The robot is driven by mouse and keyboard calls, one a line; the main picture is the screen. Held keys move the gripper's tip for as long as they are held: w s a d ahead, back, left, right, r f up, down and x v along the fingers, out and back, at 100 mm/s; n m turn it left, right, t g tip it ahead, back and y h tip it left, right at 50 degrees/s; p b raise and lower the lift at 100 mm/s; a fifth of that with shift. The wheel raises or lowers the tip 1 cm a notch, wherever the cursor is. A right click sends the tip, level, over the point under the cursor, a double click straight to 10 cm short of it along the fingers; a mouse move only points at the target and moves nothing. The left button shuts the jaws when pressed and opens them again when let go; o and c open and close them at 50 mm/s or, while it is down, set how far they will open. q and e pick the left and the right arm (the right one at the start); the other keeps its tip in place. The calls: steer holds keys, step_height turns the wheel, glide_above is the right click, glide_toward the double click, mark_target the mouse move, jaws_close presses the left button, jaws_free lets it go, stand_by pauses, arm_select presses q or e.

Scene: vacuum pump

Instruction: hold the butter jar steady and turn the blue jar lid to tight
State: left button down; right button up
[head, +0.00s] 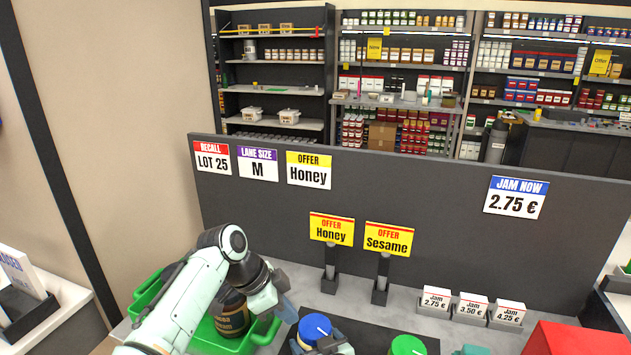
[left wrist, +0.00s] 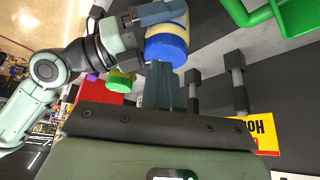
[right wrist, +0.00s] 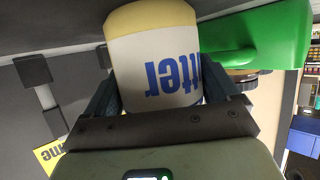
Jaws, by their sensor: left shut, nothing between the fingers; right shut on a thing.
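The butter jar (right wrist: 155,60) has a cream body and a white label with blue letters ending in "tter". It sits between the fingers of my right gripper (right wrist: 160,92), which is shut on its side. The blue jar lid (head: 314,329) with a white mark is on top of the jar; the lid also shows in the left wrist view (left wrist: 166,50). My left gripper (left wrist: 163,82) is shut and empty, with its fingertips close to the lid. I cannot tell whether they touch it. In the head view the jar body is mostly hidden.
A green crate (head: 205,342) with a dark jar (head: 232,316) stands left of the butter jar. A green-lidded jar (head: 408,345) and a red box (head: 570,340) are to the right. Sign stands (head: 331,280) and a grey panel (head: 420,205) rise behind.

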mark_target(300, 341)
arm_select(q)
steer(key=shift+s+d+f, duration=0.1)
steer(key=shift+s+f, duration=0.05)
steer(key=shift+f, duration=0.8)
steer(key=shift+s+a+f, duration=0.1)
steer(key=shift+s+f, duration=0.1)
steer(key=shift+f, duration=0.75)
steer(key=shift+s+d+f, duration=0.1)
steer(key=shift+s+f, duration=0.05)
steer(key=shift+f, duration=0.8)
steer(key=shift+w+d, duration=0.15)
steer(key=shift+d, duration=0.05)
steer(key=shift+w, duration=0.2)
